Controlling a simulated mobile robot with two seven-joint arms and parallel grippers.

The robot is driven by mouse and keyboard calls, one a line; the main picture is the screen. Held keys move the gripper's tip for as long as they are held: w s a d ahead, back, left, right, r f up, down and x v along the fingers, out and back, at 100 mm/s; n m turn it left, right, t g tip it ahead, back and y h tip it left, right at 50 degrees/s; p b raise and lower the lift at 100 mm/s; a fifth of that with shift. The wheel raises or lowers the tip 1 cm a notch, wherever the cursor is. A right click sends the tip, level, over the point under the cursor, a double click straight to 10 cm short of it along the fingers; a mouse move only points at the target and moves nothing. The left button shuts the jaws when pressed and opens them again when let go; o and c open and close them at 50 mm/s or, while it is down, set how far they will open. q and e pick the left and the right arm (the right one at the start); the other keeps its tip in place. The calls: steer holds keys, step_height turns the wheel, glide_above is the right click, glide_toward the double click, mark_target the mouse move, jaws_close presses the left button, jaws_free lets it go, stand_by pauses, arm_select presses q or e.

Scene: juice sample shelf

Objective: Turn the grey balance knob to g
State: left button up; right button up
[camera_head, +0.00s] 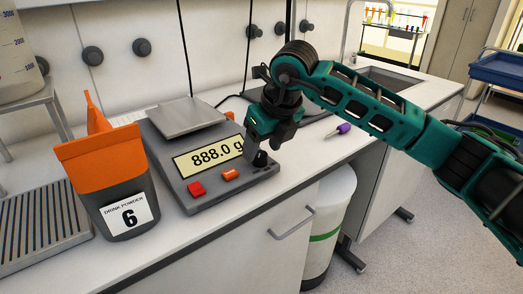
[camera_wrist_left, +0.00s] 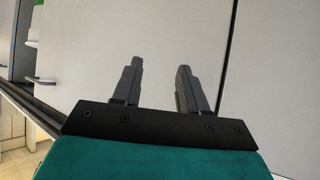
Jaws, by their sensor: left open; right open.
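The grey balance (camera_head: 178,172) stands on the counter with its display (camera_head: 210,156) reading "888.0 g". A dark grey knob (camera_head: 261,159) sits at the right end of its front panel, next to an orange button (camera_head: 231,174) and a red button (camera_head: 196,188). My right gripper (camera_head: 263,145) is open and points down at the knob. Its fingers hide part of the knob; I cannot tell whether they touch it. My left gripper (camera_wrist_left: 158,78) is open and empty in the left wrist view, in front of plain pale panels.
A drink powder pouch (camera_head: 121,190) marked 6 stands left of the balance, by a slatted rack (camera_head: 40,235). A purple-capped tube (camera_head: 342,129) lies on the counter to the right. A white bin (camera_head: 330,215) stands below the counter edge.

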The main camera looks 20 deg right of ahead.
steer(key=shift+x, duration=1)
steer(key=c, duration=1)
